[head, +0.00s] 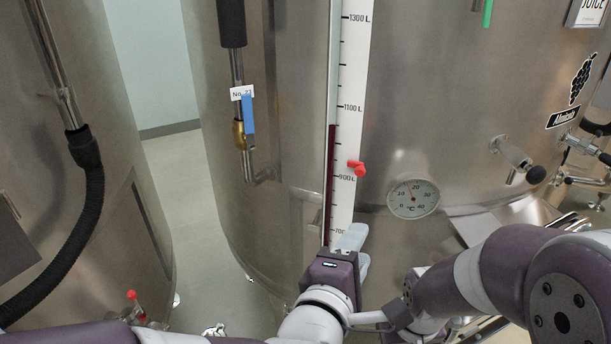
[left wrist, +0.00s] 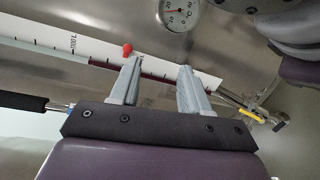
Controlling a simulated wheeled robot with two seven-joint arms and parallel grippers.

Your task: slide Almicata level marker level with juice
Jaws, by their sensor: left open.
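The level scale (head: 347,90) is a white strip with litre marks on the steel vat labelled Almicata (head: 563,117). Beside it, the sight tube holds dark red juice (head: 331,180), its top between the 900 L and 1100 L marks, nearer 1100. The red level marker (head: 357,167) sits slightly above 900 L, below the juice top. My left gripper (head: 352,238) is open and empty, below the marker in the head view. In the left wrist view, the marker (left wrist: 127,50) is near the tip of one finger of the gripper (left wrist: 160,68).
A round thermometer (head: 413,199) is right of the scale. Taps (head: 518,160) project farther right. A pipe with a blue handle (head: 248,115) stands left of the scale. Another vat (head: 90,200) with a black hose (head: 88,210) is at the left. My right arm fills the lower right.

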